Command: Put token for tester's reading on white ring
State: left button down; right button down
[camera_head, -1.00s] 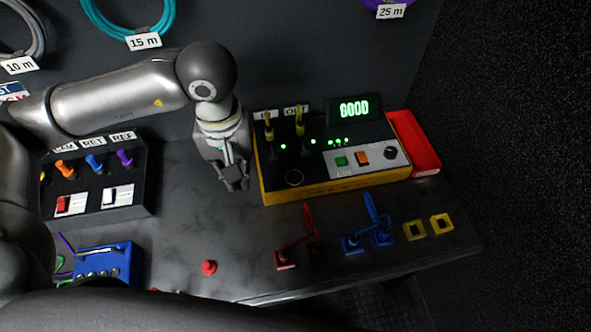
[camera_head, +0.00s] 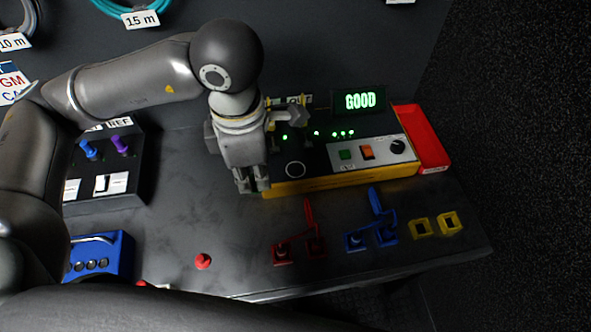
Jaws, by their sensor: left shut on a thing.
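The tester (camera_head: 340,180) is a black and yellow box whose display (camera_head: 360,101) reads GOOD in green. The white ring (camera_head: 294,169) is a thin outline on the front left of its black top, and it looks empty. My left gripper (camera_head: 254,187) points down at the tester's front left corner, left of the ring. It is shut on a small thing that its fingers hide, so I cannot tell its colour. A red token-like piece with a knob (camera_head: 203,261) stands on the table near the front edge. My right gripper is not in view.
A switch panel (camera_head: 105,170) and a blue box (camera_head: 100,256) stand at left.

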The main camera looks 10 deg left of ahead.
pick_arm(q)
jog(key=shift+s+d+n, duration=0.1)
jog(key=shift+d+n, duration=0.05)
jog(key=shift+n, duration=0.75)
jog(key=shift+d, duration=0.1)
jog(key=w+d+f+p, duration=0.2)
jog(key=w+f, duration=0.1)
jog(key=w, duration=0.5)
jog(key=p, duration=0.2)
send_over(296, 170)
jog(key=s, duration=0.1)
jog(key=f, duration=0.5)
jog(key=shift+a+f, duration=0.2)
jog(key=shift+f, duration=0.05)
jog(key=shift+w+d+f, duration=0.1)
jog(key=shift+w+f, duration=0.35)
jog(key=shift+f, duration=0.15)
jog(key=shift+f+p, duration=0.35)
notch_tip(296, 170, down, 2)
jog(key=shift+f+p, duration=0.15)
jog(key=shift+p, duration=0.4)
jog(key=shift+f+b, duration=0.3)
jog(key=c, duration=1.5)
grip_release()
jog(key=shift+r, duration=0.1)
